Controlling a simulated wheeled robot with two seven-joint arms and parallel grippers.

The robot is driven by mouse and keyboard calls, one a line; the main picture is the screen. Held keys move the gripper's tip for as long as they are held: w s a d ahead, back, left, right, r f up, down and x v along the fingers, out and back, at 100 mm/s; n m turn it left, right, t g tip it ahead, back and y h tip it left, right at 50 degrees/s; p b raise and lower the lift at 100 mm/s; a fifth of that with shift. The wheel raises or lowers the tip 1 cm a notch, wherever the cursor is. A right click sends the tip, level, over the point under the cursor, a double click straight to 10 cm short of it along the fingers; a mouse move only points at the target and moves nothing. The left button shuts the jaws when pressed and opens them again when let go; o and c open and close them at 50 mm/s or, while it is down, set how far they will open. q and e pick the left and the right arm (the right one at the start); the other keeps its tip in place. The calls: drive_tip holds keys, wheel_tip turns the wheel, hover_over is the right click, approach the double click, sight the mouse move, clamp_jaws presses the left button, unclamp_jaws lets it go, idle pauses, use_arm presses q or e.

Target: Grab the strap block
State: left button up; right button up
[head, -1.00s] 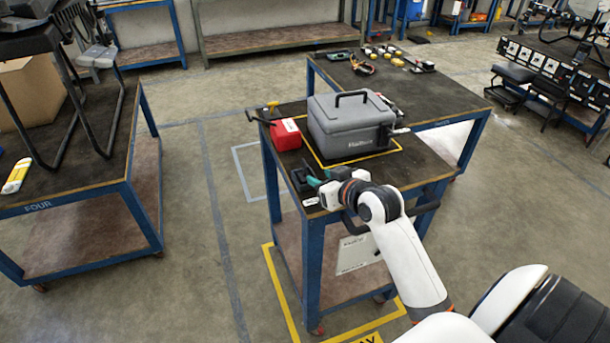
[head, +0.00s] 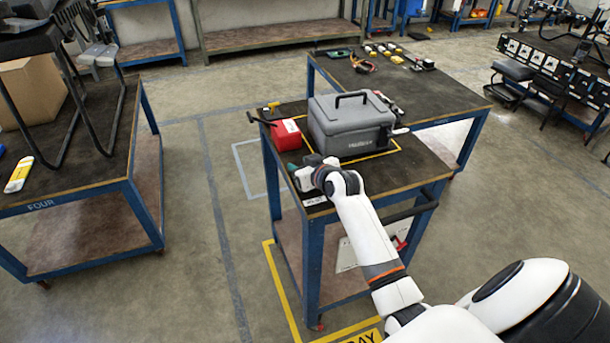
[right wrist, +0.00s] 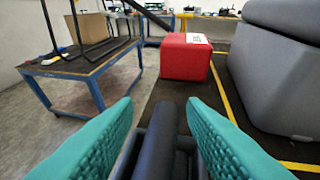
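The strap block appears to be the black block with a thick rounded dark bar (right wrist: 160,140) at the bottom middle of the right wrist view. In the head view my right gripper (head: 300,163) covers most of it at the near left corner of the middle table. The right gripper's teal fingers (right wrist: 162,128) stand apart, one on each side of the bar, with narrow gaps showing. The gripper is open. How deep the bar sits between the fingers is hard to tell. My left gripper is not in view.
A red box (head: 286,135) with a white label stands just beyond the gripper. A grey case (head: 350,125) with a black handle stands to the right, inside yellow tape. Another table (head: 75,195) stands to the left.

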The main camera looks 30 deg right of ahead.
drive_tip(key=shift+s, duration=0.1)
drive_tip(key=shift+c, duration=0.5)
clamp_jaws()
